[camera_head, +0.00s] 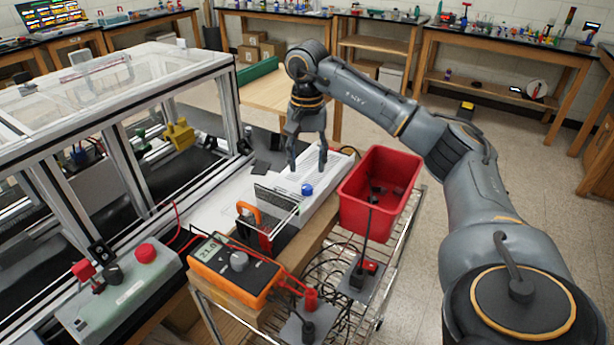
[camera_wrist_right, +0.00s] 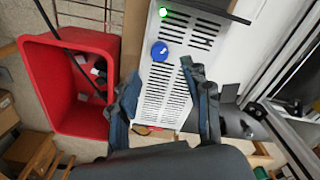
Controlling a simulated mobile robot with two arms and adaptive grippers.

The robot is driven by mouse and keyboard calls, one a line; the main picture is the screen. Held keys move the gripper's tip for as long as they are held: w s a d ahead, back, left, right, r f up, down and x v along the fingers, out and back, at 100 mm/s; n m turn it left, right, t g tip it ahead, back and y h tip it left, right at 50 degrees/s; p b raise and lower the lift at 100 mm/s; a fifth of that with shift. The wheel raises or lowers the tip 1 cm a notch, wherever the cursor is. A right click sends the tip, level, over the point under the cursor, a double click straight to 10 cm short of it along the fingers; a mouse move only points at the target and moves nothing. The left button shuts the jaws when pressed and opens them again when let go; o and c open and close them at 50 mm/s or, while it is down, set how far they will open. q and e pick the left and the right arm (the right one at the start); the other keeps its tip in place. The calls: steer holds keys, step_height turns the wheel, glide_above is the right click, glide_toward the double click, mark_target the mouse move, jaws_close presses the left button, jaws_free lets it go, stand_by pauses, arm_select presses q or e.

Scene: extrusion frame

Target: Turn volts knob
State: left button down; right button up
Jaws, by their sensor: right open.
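A round blue knob (camera_head: 307,189) sits on the slotted face of a white box (camera_head: 325,172) on the bench. It also shows in the right wrist view (camera_wrist_right: 159,50), with a lit green light (camera_wrist_right: 163,11) beyond it on the same box. No lettering on the knob can be read. My right gripper (camera_head: 307,166) points down over the white box, its fingers apart and empty, with the knob just beyond the fingertips. In the right wrist view the open fingers (camera_wrist_right: 163,85) frame the slotted face, and the knob appears clear of both. My left gripper is out of view.
A red bin (camera_head: 352,206) stands close beside the white box. An orange meter (camera_head: 219,278) with a grey dial and red leads lies nearer, by loose black cables. A metal extrusion frame (camera_head: 230,110) with clear panels rises on the left.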

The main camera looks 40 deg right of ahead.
mark_target(307, 187)
step_height(307, 187, up, 6)
steer(key=shift+f, duration=0.2)
stand_by(0.6)
